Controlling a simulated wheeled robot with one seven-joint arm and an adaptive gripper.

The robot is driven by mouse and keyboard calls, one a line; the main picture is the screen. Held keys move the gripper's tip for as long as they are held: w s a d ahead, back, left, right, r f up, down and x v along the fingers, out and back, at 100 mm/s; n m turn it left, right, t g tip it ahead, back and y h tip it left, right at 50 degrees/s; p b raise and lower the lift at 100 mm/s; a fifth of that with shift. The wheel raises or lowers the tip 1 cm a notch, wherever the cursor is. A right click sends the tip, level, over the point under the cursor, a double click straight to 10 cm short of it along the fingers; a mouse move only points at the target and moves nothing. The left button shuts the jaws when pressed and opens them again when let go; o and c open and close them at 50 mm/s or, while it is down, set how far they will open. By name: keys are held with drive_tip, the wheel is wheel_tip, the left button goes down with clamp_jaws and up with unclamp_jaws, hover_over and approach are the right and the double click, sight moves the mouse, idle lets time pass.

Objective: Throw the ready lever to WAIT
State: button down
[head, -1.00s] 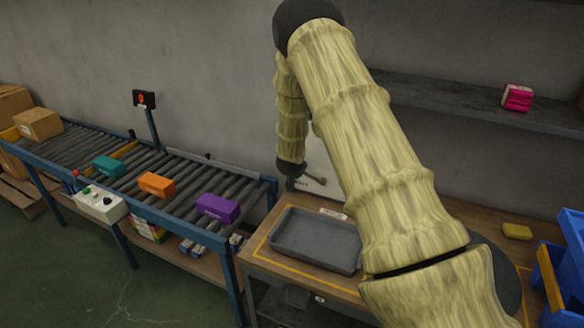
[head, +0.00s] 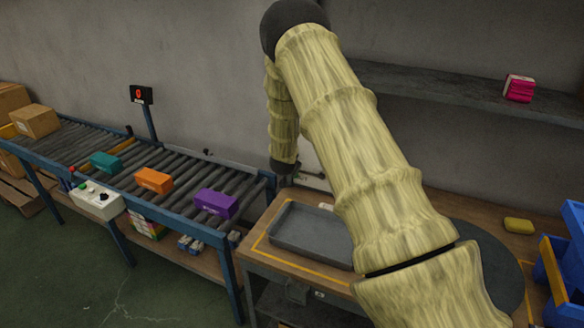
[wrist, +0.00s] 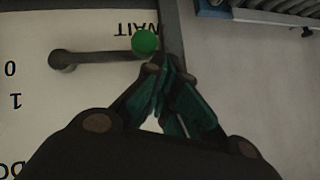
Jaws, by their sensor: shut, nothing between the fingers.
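The ready lever (wrist: 100,57) is a dark bar on a white panel (wrist: 30,110) in the wrist view, running from a round pivot at left to a green knob (wrist: 145,42) at right. The knob sits by the upside-down word WAIT (wrist: 137,28). My gripper (wrist: 165,68) is shut and empty, its green-padded fingertips just below and right of the knob. I cannot tell whether they touch it. In the head view, the panel (head: 308,158) is mostly hidden behind my arm, and the fingers cannot be made out.
A grey tray (head: 268,240) lies on the wooden bench beneath my arm. A roller conveyor (head: 180,160) with teal, orange and purple boxes stands at left. A shelf (head: 430,88) with a pink pack is on the wall. Blue bins (head: 572,225) stand at right.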

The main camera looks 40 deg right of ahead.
drive_tip(key=s+a+r+b, duration=0.1)
drive_tip(key=s+a+r, duration=0.1)
drive_tip(key=a+r, duration=0.5)
wheel_tip(320, 180, up, 3)
drive_tip(key=shift+s+a+r, duration=0.15)
drive_tip(key=shift+a, duration=0.2)
idle(0.4)
idle(0.5)
